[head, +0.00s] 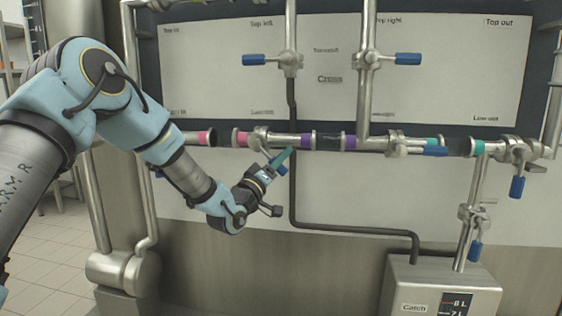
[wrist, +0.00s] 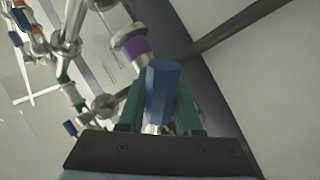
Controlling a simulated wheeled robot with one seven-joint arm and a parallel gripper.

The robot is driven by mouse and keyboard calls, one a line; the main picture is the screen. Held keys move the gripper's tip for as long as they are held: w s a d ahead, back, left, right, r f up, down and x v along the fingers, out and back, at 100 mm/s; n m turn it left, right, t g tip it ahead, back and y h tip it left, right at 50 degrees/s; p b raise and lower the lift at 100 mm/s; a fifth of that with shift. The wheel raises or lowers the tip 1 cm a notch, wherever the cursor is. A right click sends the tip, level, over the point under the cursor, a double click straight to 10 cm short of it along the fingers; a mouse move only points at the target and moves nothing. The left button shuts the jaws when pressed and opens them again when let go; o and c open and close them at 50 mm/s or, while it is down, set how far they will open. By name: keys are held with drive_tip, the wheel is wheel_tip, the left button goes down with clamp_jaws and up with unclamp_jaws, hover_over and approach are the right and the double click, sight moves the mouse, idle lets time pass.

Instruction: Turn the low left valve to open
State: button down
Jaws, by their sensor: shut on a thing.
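The low left valve (head: 259,138) is a metal fitting on the horizontal pipe, under a label that appears to read "Low left". Its blue handle shows as a small piece (head: 282,168) beside my teal fingers in the head view. My gripper (head: 281,158) reaches the handle from the lower left and is shut on it. In the wrist view the blue handle (wrist: 163,82) stands between the two green fingers of my gripper (wrist: 159,108). The fingers hide part of the handle in the head view, so its exact angle is hard to tell.
The top left valve handle (head: 253,59) and top right valve handle (head: 408,58) lie sideways. The low out handle (head: 517,187) hangs down. A dark hose (head: 293,200) runs just right of my gripper to a metal box (head: 440,285).

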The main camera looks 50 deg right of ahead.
drive_tip(key=c, duration=0.6)
unclamp_jaws()
drive_tip(key=b+v, duration=0.1)
drive_tip(key=v, duration=1)
